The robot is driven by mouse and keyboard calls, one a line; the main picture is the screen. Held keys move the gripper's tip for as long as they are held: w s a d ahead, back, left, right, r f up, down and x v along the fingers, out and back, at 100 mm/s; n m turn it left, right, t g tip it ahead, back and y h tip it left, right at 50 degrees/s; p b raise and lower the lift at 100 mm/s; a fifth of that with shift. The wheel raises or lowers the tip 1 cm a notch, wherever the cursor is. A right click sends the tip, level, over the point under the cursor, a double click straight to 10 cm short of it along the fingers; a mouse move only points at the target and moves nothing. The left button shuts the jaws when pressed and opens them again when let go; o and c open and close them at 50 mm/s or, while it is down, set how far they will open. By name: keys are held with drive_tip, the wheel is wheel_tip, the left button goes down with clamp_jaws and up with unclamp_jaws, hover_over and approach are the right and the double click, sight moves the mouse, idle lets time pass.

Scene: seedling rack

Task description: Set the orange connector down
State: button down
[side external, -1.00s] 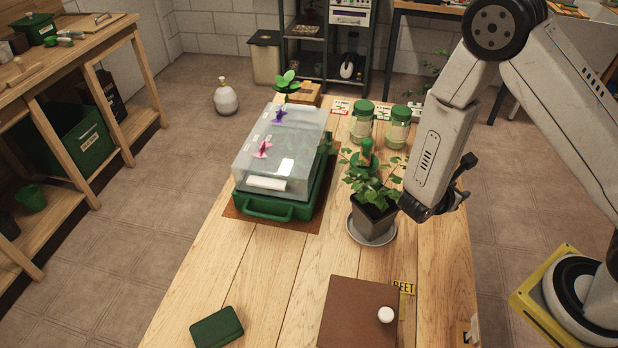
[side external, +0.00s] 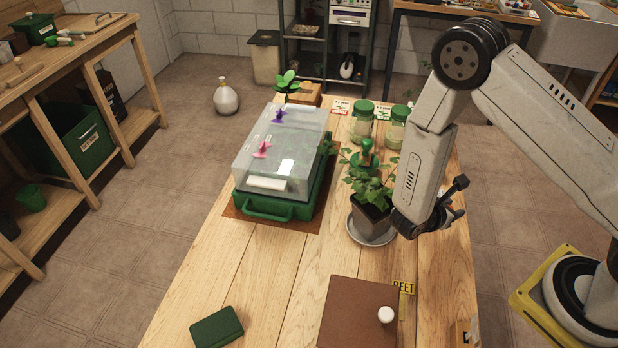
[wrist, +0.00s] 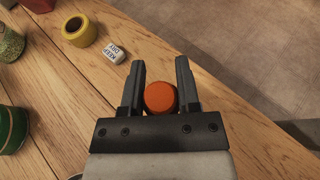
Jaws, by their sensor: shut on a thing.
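The orange connector (wrist: 160,97) shows in the wrist view as a round orange end between my gripper's two dark fingers. My gripper (wrist: 159,66) is shut on it. In the side view my gripper (side external: 452,208) is low over the right side of the wooden table, just right of the potted plant. The connector cannot be made out clearly there. The height of the connector above the table, and whether it touches the wood, I cannot tell.
The potted plant (side external: 374,217) on its saucer stands close left of my gripper. Green-lidded jars (side external: 362,125) stand behind. The wrist view shows a yellow tape roll (wrist: 80,31) and a small white block (wrist: 114,53). The table's edge and floor are close on the right.

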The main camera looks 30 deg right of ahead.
drive_tip(key=shift+f, duration=0.3)
drive_tip(key=shift+f, duration=1.8)
drive_tip(key=shift+f, duration=0.1)
drive_tip(key=shift+c, duration=1.6)
unclamp_jaws()
drive_tip(key=shift+v, duration=6.05)
